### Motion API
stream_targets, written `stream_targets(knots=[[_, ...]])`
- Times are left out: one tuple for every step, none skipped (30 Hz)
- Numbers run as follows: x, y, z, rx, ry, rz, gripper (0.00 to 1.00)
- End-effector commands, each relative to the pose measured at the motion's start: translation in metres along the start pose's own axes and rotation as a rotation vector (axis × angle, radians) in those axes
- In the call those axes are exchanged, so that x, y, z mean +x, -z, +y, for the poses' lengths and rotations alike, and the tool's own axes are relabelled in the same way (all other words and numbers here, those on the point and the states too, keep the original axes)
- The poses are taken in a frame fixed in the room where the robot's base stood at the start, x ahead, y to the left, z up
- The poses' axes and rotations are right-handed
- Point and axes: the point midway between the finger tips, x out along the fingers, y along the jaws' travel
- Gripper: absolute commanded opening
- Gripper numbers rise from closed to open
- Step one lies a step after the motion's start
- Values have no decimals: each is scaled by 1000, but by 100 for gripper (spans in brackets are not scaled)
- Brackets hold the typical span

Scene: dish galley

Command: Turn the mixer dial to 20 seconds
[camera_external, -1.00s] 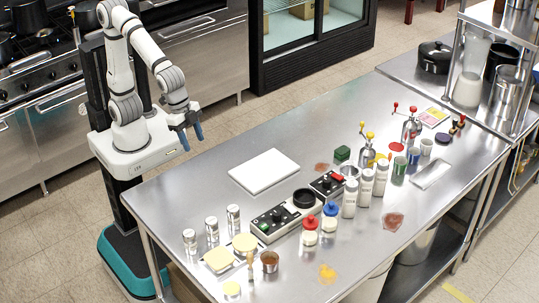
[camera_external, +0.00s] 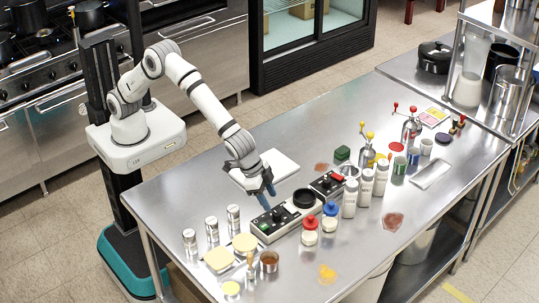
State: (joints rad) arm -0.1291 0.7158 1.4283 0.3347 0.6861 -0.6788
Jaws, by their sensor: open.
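The mixer (camera_external: 263,226) is a long pale box with a dark control panel on the steel table. Its black dial (camera_external: 280,214) is on the top of the panel, with a green mark near its left end. A dark round cup-like part (camera_external: 304,199) sits at its right end. My gripper (camera_external: 267,203) is open, fingers pointing down, just above and behind the dial. Whether the fingers touch anything is too small to tell. The dial's setting cannot be read.
A white board (camera_external: 277,170) lies behind my gripper. A second dark device with a red part (camera_external: 330,184) is to the right. Red-capped (camera_external: 310,232) and blue-capped jars (camera_external: 329,218) stand in front. Silver shakers (camera_external: 212,230) stand at left. The table's back left is clear.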

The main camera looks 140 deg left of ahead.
Motion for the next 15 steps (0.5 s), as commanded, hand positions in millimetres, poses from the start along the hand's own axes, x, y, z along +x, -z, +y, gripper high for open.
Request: stream_targets(knots=[[8, 0, -1, 0, 2, -4, 49], [13, 0, -1, 0, 2, -4, 49], [20, 0, -1, 0, 2, -4, 49], [24, 0, -1, 0, 1, -4, 49], [29, 0, -1, 0, 2, -4, 49], [36, -1, -1, 0, 2, -5, 49], [39, 0, -1, 0, 1, -4, 49], [43, 0, -1, 1, 1, -3, 49], [48, 0, 0, 1, 1, -3, 49], [50, 0, 0, 1, 1, -2, 49], [53, 0, 0, 1, 1, -2, 49], [56, 0, 0, 1, 1, -2, 49], [58, -1, 0, 1, 1, -2, 49], [59, -1, 0, 1, 0, -2, 49], [60, -1, 0, 1, 0, -1, 49]])
